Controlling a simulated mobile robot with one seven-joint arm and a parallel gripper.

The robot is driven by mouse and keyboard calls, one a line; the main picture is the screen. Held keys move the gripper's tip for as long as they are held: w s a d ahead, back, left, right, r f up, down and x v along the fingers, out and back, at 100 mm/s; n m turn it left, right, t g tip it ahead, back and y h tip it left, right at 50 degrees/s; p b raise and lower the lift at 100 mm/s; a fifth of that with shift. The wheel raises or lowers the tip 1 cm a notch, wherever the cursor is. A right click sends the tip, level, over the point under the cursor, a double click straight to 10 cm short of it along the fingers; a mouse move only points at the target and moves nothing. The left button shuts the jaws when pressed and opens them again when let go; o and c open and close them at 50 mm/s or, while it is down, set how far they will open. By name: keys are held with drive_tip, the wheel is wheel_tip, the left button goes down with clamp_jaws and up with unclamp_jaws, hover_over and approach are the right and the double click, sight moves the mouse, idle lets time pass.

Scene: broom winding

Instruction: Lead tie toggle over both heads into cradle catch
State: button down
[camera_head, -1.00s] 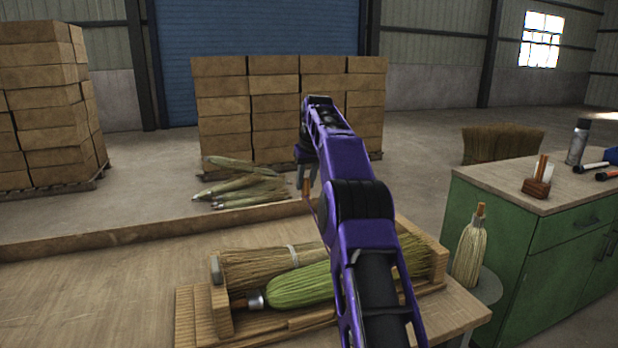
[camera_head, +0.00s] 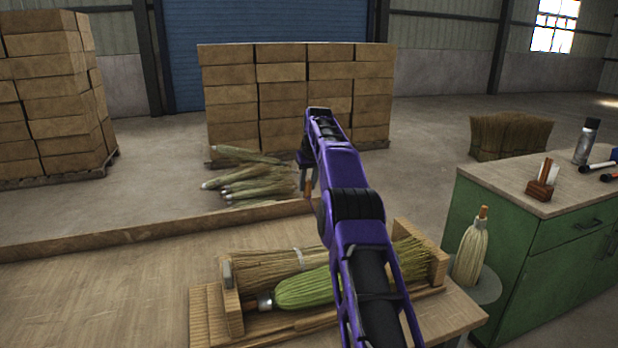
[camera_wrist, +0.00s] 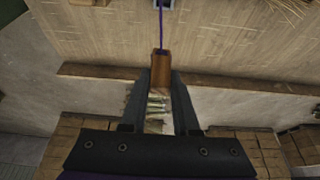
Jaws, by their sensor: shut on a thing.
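My gripper (camera_head: 307,178) is raised above the far side of the bench, beyond the cradle. It is shut on a small brown wooden toggle (camera_wrist: 160,66), which also shows below the fingers in the head view (camera_head: 308,188). A thin purple tie (camera_wrist: 162,25) runs taut from the toggle to a grey metal fitting at the top edge of the wrist view. The wooden cradle (camera_head: 231,305) holds two broom heads side by side, a tan one (camera_head: 265,267) behind and a green one (camera_head: 305,288) in front. A grey metal piece (camera_head: 227,273) sits at its left end. My arm hides part of both heads.
A raised wooden edge (camera_head: 150,232) borders the far side of the bench (camera_head: 110,285). The bench top left of the cradle is clear. A small broom (camera_head: 472,250) stands on a round stand at right, beside the green cabinet (camera_head: 500,260).

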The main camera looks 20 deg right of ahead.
drive_tip(key=shift+f+b, duration=2.3)
drive_tip(key=shift+f, duration=8.3)
drive_tip(key=shift+s+f, duration=0.1)
drive_tip(key=c, duration=0.6)
unclamp_jaws()
